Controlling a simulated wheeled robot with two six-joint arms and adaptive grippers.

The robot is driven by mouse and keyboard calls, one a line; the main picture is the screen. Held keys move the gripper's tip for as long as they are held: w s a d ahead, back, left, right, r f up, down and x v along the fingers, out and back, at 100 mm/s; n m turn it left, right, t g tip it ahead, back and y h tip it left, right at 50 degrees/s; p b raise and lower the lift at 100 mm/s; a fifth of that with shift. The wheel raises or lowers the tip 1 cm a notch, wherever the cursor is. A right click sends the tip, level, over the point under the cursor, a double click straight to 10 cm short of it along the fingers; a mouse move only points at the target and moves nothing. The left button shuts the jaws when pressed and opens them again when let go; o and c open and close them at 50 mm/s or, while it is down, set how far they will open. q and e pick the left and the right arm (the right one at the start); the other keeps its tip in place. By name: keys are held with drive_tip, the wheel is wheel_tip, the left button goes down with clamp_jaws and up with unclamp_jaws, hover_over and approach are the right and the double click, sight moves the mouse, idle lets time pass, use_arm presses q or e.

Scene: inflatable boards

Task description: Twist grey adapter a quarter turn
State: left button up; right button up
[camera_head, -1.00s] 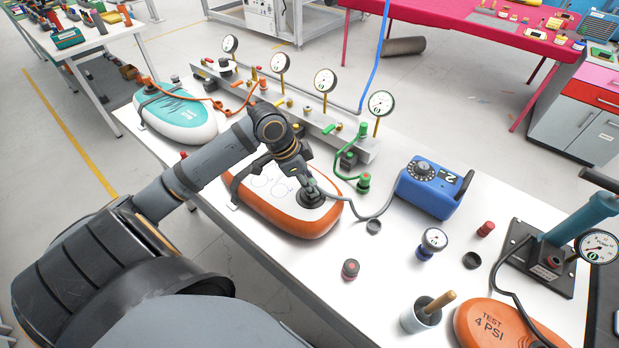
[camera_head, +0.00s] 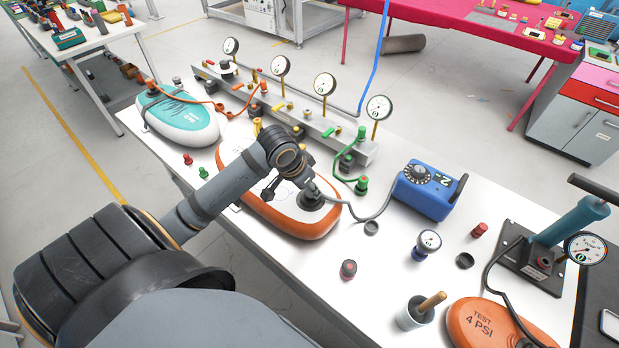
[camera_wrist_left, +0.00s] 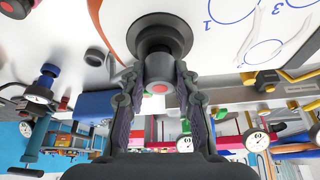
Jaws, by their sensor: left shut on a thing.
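My left gripper (camera_head: 309,187) is shut on the grey adapter (camera_head: 312,200), at the near right end of the orange and white inflatable board (camera_head: 290,224). In the left wrist view the gripper's two fingers (camera_wrist_left: 160,72) close from both sides around the adapter's neck. The dark, round adapter base (camera_wrist_left: 160,36) sits against the white board face, with a red dot between the fingers. A grey hose (camera_head: 365,214) runs from the adapter area to the blue pump box (camera_head: 425,190). My fingers partly hide the adapter. My right gripper is out of view.
A row of gauges on a metal rail (camera_head: 300,118) stands behind the board. A teal and white board (camera_head: 180,122) lies to the left.

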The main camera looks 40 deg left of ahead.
use_arm(q)
drive_tip(key=shift+n, duration=0.6)
drive_tip(key=shift+d+r+n+y+p, duration=0.2)
drive_tip(key=shift+n+y+p, duration=0.35)
drive_tip(key=shift+n, duration=0.55)
drive_tip(key=shift+n+y+p, duration=0.45)
drive_tip(key=shift+n+p, duration=0.25)
drive_tip(key=shift+n, duration=0.5)
drive_tip(key=shift+a+f, duration=0.1)
drive_tip(key=shift+f, duration=0.05)
drive_tip(key=shift+r+p, duration=1.75)
drive_tip(key=shift+p, duration=0.9)
